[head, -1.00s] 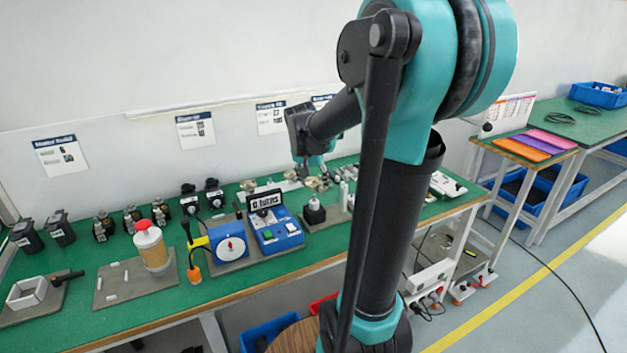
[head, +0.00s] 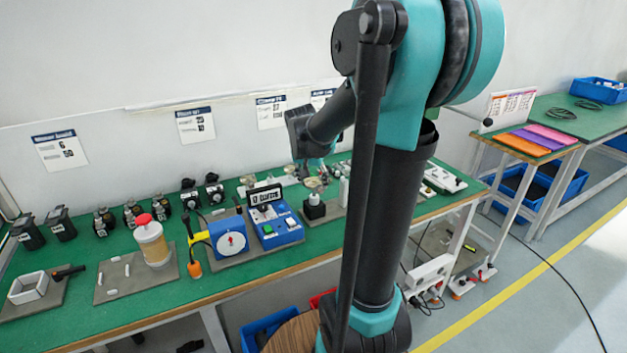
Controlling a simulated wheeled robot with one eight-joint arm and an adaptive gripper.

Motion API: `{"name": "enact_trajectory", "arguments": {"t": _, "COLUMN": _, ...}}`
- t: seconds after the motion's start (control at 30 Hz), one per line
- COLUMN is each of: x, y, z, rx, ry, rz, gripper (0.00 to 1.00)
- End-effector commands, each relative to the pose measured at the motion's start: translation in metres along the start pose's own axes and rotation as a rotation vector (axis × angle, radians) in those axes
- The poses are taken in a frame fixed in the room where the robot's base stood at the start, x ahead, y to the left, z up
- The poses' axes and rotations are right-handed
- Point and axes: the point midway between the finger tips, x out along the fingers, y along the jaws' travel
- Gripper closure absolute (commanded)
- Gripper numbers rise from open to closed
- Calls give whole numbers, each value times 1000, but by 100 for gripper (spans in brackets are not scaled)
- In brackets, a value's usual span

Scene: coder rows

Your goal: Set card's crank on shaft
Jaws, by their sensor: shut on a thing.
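My gripper (head: 316,174) is small in the head view, pointing down at the back of the green bench. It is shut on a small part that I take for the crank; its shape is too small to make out. Just below it in the picture stands a black block (head: 315,210) with a pale upright top, which may carry the shaft. I cannot tell whether the held part touches it. Printed cards hang on the wall, one at the left (head: 60,148), one further right (head: 196,125) and one near my arm (head: 271,111). Their small print is unreadable.
Left of the block stand a blue counter unit (head: 278,234) and a blue dial box (head: 229,240). A red-topped cylinder (head: 152,245) stands further left. Several black parts line the bench back. My arm hides part of the bench's right side.

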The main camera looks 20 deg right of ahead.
Motion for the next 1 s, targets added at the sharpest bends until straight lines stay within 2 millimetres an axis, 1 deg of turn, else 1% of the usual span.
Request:
{"name": "enact_trajectory", "arguments": {"t": 0.57, "x": 22, "y": 0, "z": 9, "rx": 0, "ry": 0, "rz": 0, "gripper": 80}}
{"name": "enact_trajectory", "arguments": {"t": 1.0, "x": 23, "y": 0, "z": 10, "rx": 0, "ry": 0, "rz": 0, "gripper": 80}}
